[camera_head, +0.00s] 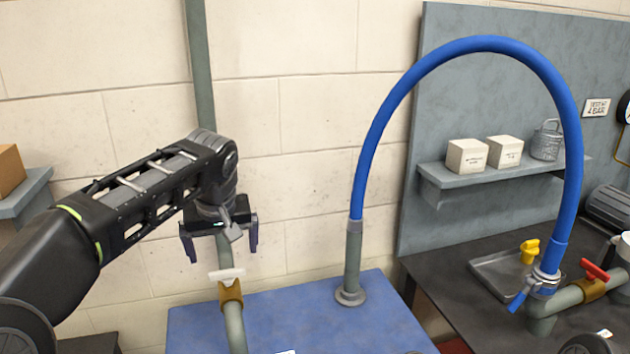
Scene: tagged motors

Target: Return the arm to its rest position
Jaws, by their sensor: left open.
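My left arm comes in from the left, raised and bent, with its gripper (221,246) pointing down. The gripper is open, its two dark fingers apart, with nothing seen held between them. It hangs in front of the vertical grey-green pipe, just above a brass valve (231,294) with a white handle (226,275). The fingers look apart from the valve, though the depth gap is hard to judge. My right gripper is not in view.
A blue hose (484,44) arches from a pipe stub on the blue surface (385,318) to a fitting at the right. A wall shelf (495,173) holds two white boxes. A metal tray (500,276) and a red-handled valve (594,271) are at the right. A brown box (10,170) is at the left edge.

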